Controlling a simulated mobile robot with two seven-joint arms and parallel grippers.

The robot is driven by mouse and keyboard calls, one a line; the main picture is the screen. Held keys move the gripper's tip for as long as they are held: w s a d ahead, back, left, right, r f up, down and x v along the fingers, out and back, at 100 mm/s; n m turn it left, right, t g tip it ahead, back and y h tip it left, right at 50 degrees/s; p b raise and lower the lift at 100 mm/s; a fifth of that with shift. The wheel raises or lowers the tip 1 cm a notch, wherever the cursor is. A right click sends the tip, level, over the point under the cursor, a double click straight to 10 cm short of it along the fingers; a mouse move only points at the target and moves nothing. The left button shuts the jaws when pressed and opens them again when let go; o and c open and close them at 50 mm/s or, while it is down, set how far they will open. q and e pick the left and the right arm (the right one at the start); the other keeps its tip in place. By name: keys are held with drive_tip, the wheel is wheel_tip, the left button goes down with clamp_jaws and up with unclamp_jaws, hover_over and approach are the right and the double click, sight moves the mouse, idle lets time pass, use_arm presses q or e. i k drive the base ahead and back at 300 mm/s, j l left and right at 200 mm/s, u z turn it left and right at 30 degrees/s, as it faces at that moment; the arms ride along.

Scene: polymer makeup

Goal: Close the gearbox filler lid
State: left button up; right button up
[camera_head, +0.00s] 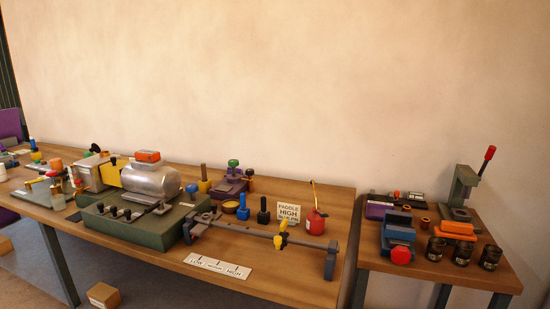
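A silver rounded housing (152,181) lies on a green base (135,228) on the long table. An orange block (147,156) sits on a grey piece on top of it. A grey box (90,174) with a yellow plate (111,172) stands just left of the housing, with a dark knob (95,148) above it. I cannot tell which of these parts is the gearbox filler lid, or whether it is open or shut. Neither of my grippers is in view.
A rail (245,229) with a yellow-and-black handle extends right from the base. A red oil can (316,221) and a sign (288,213) stand behind it. A label strip (218,267) lies in front. The right table holds a press (463,187) and dark jars (436,248).

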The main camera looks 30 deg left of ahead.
sight(95, 147)
drive_tip(key=u, duration=2.25)
drive_tip(key=i+j+u, duration=0.55)
drive_tip(key=i, duration=0.2)
drive_tip(key=i+j+u, duration=0.1)
drive_tip(key=i+u, duration=0.15)
drive_tip(key=i, duration=0.25)
drive_tip(key=i+u, duration=0.25)
drive_tip(key=i, duration=0.25)
drive_tip(key=i+j+z, duration=0.1)
drive_tip(key=i+z, duration=0.15)
drive_tip(key=i, duration=0.25)
drive_tip(key=i+j+z, duration=0.2)
drive_tip(key=i, duration=0.3)
drive_tip(key=i+j+z, duration=0.15)
drive_tip(key=i+z, duration=0.15)
drive_tip(key=z, duration=0.15)
drive_tip(key=i+j+z, duration=0.2)
drive_tip(key=z, duration=0.25)
drive_tip(key=i, duration=0.05)
